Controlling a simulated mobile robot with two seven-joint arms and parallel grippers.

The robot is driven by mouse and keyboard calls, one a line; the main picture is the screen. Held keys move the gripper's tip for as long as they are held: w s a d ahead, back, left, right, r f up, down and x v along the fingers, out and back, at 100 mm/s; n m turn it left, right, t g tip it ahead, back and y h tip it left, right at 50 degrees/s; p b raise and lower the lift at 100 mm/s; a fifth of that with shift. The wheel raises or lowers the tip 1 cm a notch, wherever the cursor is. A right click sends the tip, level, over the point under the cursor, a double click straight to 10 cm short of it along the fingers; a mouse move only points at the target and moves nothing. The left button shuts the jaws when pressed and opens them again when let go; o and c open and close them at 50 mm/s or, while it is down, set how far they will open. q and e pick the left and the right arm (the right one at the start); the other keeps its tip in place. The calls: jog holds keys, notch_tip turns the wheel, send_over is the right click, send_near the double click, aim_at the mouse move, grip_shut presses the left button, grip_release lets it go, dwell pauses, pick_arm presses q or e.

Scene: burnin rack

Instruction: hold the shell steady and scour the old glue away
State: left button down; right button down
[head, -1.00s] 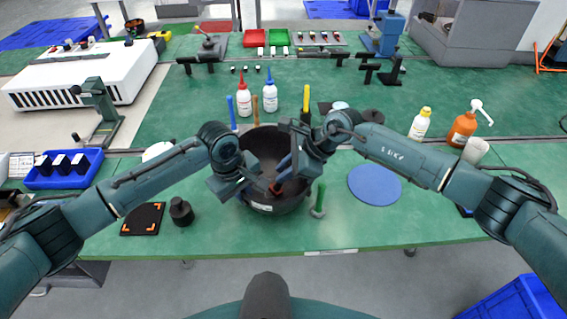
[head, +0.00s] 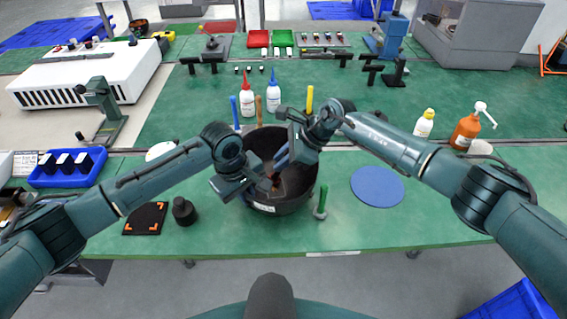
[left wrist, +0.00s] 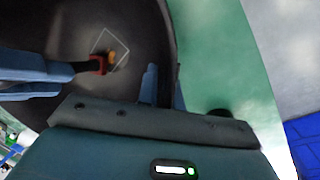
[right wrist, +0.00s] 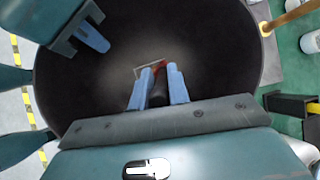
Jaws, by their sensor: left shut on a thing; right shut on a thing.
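The shell (head: 302,203) is a deep black bowl standing on the green bench. My left gripper (head: 248,184) is at its near left rim. In the left wrist view its blue fingers (left wrist: 163,88) straddle the rim and are shut on it. My right gripper (head: 282,158) reaches down inside the bowl. In the right wrist view its blue fingers (right wrist: 158,88) are shut on a dark-handled tool with a red head (right wrist: 160,66). In the left wrist view the red head (left wrist: 101,64) is at a pale outlined square on the inner wall, beside an amber spot of glue (left wrist: 113,57).
A green-handled tool (head: 322,202) stands close right of the bowl. Glue bottles (head: 273,97) and upright handles stand behind it. A black pot (head: 184,211) and dark mat (head: 146,218) lie left. A blue disc (head: 377,187) lies right, with clear bench around it.

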jog(key=s, duration=0.4)
jog(key=shift+s+d, duration=0.25)
dwell(0.8)
notch_tip(320, 180, up, 6)
dwell(0.8)
jog(key=shift+r, duration=0.1)
notch_tip(320, 180, up, 3)
jog(key=shift+f, duration=0.1)
dwell(0.3)
dwell(0.5)
